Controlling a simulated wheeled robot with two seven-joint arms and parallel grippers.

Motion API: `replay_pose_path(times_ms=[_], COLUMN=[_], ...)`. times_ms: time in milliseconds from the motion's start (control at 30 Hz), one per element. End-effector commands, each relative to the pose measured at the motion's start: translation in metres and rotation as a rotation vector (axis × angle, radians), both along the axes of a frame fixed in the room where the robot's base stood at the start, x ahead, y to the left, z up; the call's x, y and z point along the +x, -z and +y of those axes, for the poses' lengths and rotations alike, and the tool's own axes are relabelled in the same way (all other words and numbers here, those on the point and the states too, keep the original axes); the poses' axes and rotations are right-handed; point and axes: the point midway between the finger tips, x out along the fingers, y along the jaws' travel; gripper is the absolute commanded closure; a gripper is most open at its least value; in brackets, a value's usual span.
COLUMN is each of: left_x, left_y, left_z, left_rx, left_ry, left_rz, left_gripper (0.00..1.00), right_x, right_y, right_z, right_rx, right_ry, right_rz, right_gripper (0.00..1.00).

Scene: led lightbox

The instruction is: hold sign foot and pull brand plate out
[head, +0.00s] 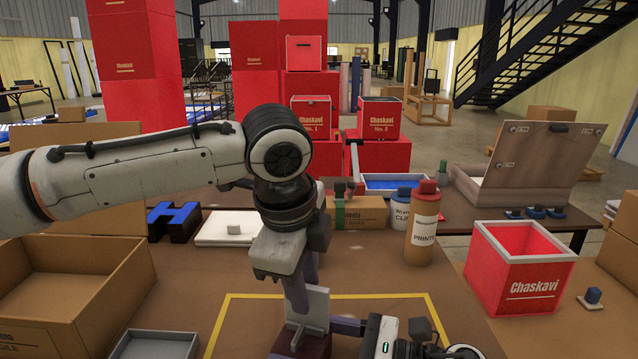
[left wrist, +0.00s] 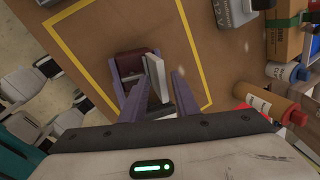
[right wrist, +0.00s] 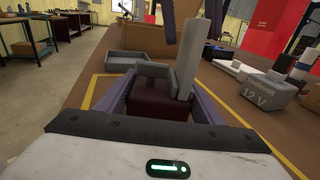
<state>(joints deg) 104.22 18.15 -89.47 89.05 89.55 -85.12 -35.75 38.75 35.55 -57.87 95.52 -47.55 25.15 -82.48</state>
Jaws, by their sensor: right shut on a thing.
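The sign foot is a dark maroon block (head: 312,346) inside the yellow outline on the table. The brand plate, a pale grey upright plate (head: 314,300), stands in its slot; it also shows in the right wrist view (right wrist: 187,68). My right gripper (right wrist: 160,98) is shut on the foot, with its purple fingers on either side of the block (right wrist: 158,106). My left gripper (head: 302,290) comes down from above. In the left wrist view its fingers (left wrist: 146,72) are apart, with the plate (left wrist: 155,78) showing between them. No grip on the plate is visible.
A grey tray (head: 155,345) lies left of the outline, beside an open cardboard box (head: 75,290). A red Chaskavi box (head: 520,280) stands at the right. A printed bottle (head: 422,228) and a white panel (head: 228,228) stand behind. Table room between the outline and red box is clear.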

Motion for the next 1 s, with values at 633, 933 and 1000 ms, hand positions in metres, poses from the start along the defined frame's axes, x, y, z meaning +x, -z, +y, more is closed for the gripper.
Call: replay_pose_path(times_ms=[633,933,1000], left_x=[0.006,0.008,0.009], left_y=[0.02,0.018,0.018], left_z=[-0.003,-0.002,-0.002], left_rx=[-0.001,-0.004,-0.005], left_ry=[0.001,-0.003,-0.004], left_rz=[-0.002,-0.008,-0.01], left_gripper=[0.84,1.0,1.0], right_x=[0.0,-0.003,-0.004], right_y=[0.0,0.0,0.0], right_z=[0.0,0.002,0.003], right_rx=[0.0,0.001,0.001], right_ry=[0.001,-0.009,-0.013], right_rz=[0.0,0.0,0.0], right_gripper=[0.66,0.66,0.66])
